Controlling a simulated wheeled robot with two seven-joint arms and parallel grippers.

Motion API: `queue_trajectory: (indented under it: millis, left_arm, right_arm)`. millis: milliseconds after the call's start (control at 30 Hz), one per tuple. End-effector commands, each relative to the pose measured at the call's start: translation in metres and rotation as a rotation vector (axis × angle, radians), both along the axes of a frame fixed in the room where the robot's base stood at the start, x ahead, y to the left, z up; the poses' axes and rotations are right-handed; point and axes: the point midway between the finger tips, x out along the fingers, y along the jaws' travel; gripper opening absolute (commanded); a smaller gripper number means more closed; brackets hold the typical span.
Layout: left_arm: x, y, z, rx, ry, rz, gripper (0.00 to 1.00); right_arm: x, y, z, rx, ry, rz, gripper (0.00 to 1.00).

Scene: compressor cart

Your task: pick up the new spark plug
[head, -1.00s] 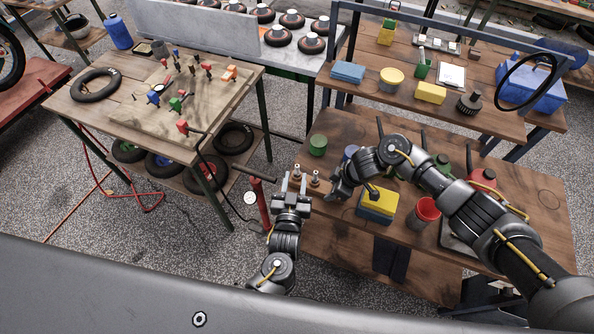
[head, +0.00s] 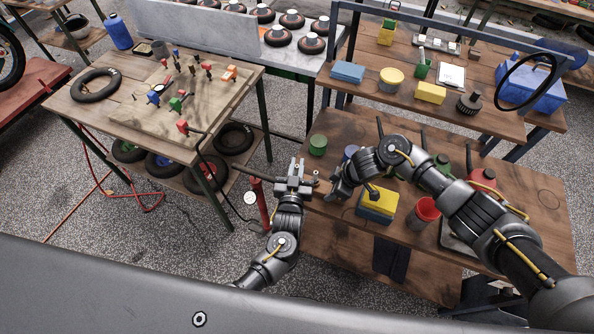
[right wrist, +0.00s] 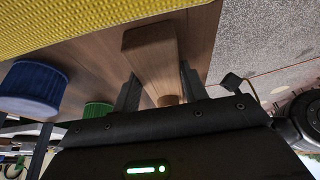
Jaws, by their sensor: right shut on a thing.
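My left gripper (head: 296,166) is at the left edge of the wooden bench, its two fingers upright with a narrow gap between them. The spark plug that stood there is hidden at the fingers, and I cannot tell whether they touch it. A second small plug (head: 316,178) stands just to the right, between my two grippers. My right gripper (head: 332,191) is low over the bench edge. In the right wrist view its fingers are closed on the sides of a brown wooden block (right wrist: 150,55).
A red pump (head: 260,203) stands on the floor left of my left gripper. My right arm covers the bench's middle.

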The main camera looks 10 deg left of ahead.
Motion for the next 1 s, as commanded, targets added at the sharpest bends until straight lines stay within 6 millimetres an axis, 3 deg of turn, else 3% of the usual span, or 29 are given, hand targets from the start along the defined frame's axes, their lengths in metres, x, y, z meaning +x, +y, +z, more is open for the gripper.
queue_trajectory:
  millis: [100, 467, 733, 1000]
  left_arm:
    - [0.000, 0.000, 0.000, 0.000, 0.000, 0.000, 0.00]
    - [0.000, 0.000, 0.004, 0.000, -0.001, 0.000, 0.00]
    - [0.000, 0.000, 0.038, -0.003, -0.004, 0.000, 0.00]
    - [-0.065, -0.002, 0.034, -0.002, 0.005, 0.000, 0.00]
  right_arm:
    - [0.000, 0.000, 0.000, 0.000, -0.001, 0.000, 0.18]
    - [0.000, 0.000, 0.000, 0.000, -0.001, 0.000, 0.18]
    - [0.000, 0.000, 0.000, 0.000, -0.001, 0.000, 0.18]
    - [0.000, 0.000, 0.000, 0.000, 0.000, 0.000, 0.18]
